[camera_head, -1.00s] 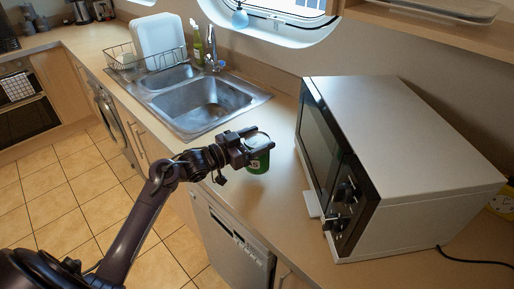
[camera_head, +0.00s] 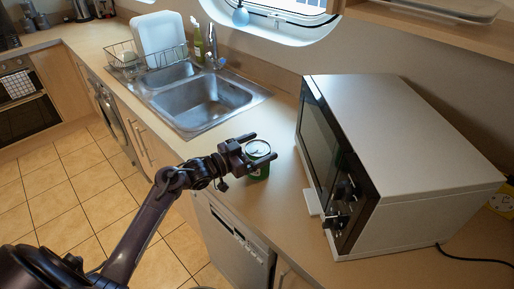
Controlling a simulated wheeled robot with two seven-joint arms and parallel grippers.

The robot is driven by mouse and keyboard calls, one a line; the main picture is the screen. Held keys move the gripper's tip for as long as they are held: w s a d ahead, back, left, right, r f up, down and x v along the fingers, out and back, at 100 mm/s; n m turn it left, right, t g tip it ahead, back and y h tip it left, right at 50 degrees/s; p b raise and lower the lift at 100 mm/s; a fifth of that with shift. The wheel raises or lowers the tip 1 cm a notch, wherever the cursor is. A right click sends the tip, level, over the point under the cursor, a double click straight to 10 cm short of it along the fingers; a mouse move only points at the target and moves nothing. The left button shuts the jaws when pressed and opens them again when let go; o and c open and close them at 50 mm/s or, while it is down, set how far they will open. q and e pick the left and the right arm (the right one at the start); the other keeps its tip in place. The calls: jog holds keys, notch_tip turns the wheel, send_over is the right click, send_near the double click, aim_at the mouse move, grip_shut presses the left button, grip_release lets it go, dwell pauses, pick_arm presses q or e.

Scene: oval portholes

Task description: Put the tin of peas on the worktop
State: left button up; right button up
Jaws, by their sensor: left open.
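The tin of peas (camera_head: 259,150) is a small green tin with a silver lid. It stands upright on the worktop (camera_head: 283,205) between the sink and the microwave. My left gripper (camera_head: 262,146) is open, with its fingers spread around the tin's top. The near finger hides part of the tin's side. I cannot tell whether either finger touches it. My right gripper is out of view.
A white microwave (camera_head: 405,160) stands close on the right. The steel sink (camera_head: 205,100) is at the back left, with a dish rack (camera_head: 150,60) beside it. Clear worktop lies around the tin.

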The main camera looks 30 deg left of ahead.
pick_arm(q)
jog(key=shift+r, duration=0.1)
jog(key=b+v, duration=0.2)
jog(key=v, duration=1)
